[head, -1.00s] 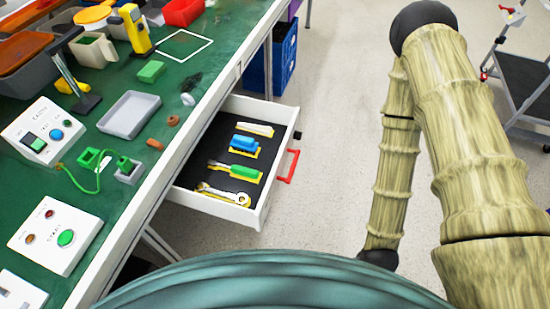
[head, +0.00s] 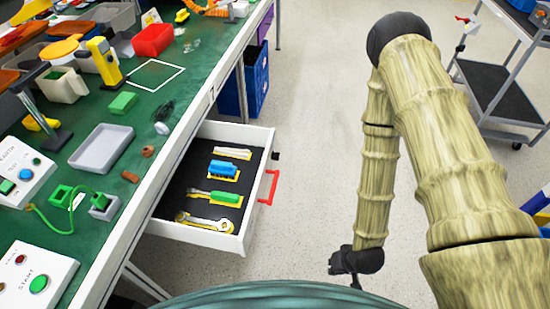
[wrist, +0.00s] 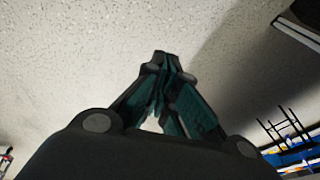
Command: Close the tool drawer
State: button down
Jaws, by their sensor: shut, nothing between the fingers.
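The tool drawer (head: 258,150) is white with a dark lining and stands pulled out from under the green workbench in the head view. Its red handle (head: 269,187) is on the front panel, facing right. A wrench (head: 205,222), a green screwdriver (head: 222,196), a blue tool (head: 222,169) and a pale tool (head: 234,153) lie inside. My gripper (head: 352,278) hangs to the right of the drawer, clear of it, partly cut off by my own body. In the wrist view my gripper (wrist: 162,60) has its fingers together and empty, over pale floor. The drawer is not recognisable there.
The green workbench (head: 150,100) along the left holds control boxes, a grey tray (head: 101,149) and bins. A blue crate (head: 245,88) stands beneath it. A cart (head: 500,85) stands at the upper right. Open floor (head: 310,120) lies between the drawer and my arm.

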jog(key=w+a+r+m+t+y, duration=0.1)
jog(key=w+a+t+y, duration=0.15)
jog(key=w, duration=0.75)
jog(key=y+b, duration=0.4)
jog(key=y, duration=0.9)
send_near(270, 147)
jog(key=shift+g, duration=0.25)
jog(key=x, duration=0.4)
jog(key=w+x, duration=0.1)
jog(key=x, duration=0.2)
jog(key=shift+d+f, duration=0.1)
jog(key=shift+f, duration=0.15)
